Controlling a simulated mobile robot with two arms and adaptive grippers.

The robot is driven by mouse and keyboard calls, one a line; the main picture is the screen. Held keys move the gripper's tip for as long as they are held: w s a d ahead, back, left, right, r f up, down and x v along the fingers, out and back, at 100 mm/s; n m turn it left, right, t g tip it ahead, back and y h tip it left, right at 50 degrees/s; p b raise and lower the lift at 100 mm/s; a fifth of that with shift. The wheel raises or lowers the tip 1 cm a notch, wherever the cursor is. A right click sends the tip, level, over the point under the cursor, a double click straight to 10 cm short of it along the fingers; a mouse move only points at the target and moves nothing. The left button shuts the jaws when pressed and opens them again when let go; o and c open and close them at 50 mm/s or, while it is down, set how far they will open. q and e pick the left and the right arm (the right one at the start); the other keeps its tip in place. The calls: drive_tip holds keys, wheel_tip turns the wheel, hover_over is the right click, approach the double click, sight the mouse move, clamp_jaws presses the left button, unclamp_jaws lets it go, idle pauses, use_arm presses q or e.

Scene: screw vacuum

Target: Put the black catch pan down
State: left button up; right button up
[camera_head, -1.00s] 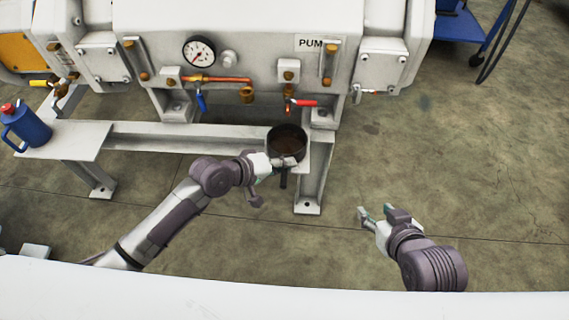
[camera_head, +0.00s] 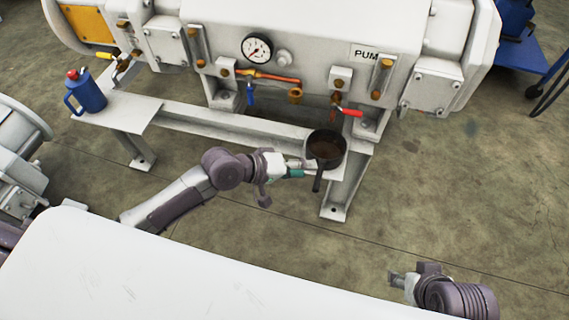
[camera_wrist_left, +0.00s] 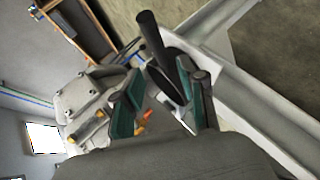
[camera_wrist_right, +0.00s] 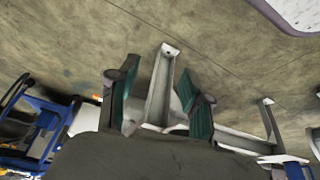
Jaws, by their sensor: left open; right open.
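The black catch pan (camera_head: 326,148) rests upright on the right end of the white frame's ledge, below the red-handled valve. It holds something dark brown, and its handle (camera_head: 317,181) points toward me over the ledge's edge. My left gripper (camera_head: 296,168) is open, just left of the pan and its handle, apparently apart from them. In the left wrist view the pan's dark handle (camera_wrist_left: 152,38) shows beyond the open fingers (camera_wrist_left: 160,105). My right gripper (camera_head: 396,280) is open and empty, low over the floor side; its fingers also show in the right wrist view (camera_wrist_right: 158,100).
The white pump unit (camera_head: 320,40) with a gauge (camera_head: 257,48) and a red valve lever (camera_head: 350,112) stands behind the ledge. A blue jug (camera_head: 87,92) stands on the frame's left end. A blue cart (camera_head: 525,55) is at the back right.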

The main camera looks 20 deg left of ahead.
use_arm(q)
drive_tip(key=s+a+m+g+y, duration=0.1)
drive_tip(key=s+a+m+y, duration=0.2)
drive_tip(key=s+a, duration=0.3)
drive_tip(key=s+a+m+g+y+p, duration=0.1)
drive_tip(key=s+a+y, duration=0.5)
drive_tip(key=s, duration=0.8)
drive_tip(key=shift+s+a+f+m+g, duration=0.35)
drive_tip(key=shift+a+m+g, duration=0.4)
drive_tip(key=shift+m, duration=0.45)
use_arm(e)
drive_tip(key=shift+s+d+r+g, duration=0.2)
drive_tip(key=shift+s+r+g, duration=0.25)
drive_tip(key=shift+s, duration=0.3)
use_arm(q)
drive_tip(key=shift+w, duration=0.1)
